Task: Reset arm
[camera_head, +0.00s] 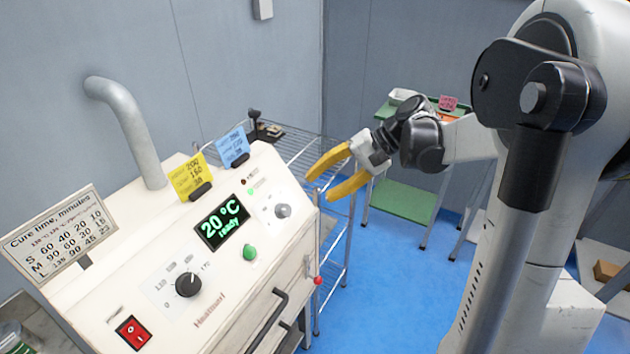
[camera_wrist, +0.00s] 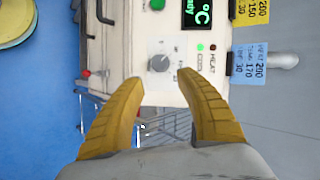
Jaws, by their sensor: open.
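My gripper (camera_head: 331,173) has yellow fingers, spread open and empty. In the head view it hangs in the air to the right of the oven's front panel. In the wrist view its fingers (camera_wrist: 162,95) point at the panel, on either side of the small grey knob (camera_wrist: 158,63). The fingers look apart from the knob. The white oven (camera_head: 120,240) has a display (camera_head: 222,222) reading "20 °C ready", a black dial (camera_head: 188,285), a green button (camera_head: 250,252), a red switch (camera_head: 133,332) and the same grey knob (camera_head: 283,211). A green lamp (camera_wrist: 200,47) is lit.
A wire rack (camera_head: 305,150) stands behind the oven's right side. A green bench (camera_head: 405,200) is farther back. Yellow (camera_head: 188,178) and blue (camera_head: 232,147) cards and a cure-time sign (camera_head: 60,232) stand on the oven. Blue floor (camera_head: 400,270) is open between oven and arm.

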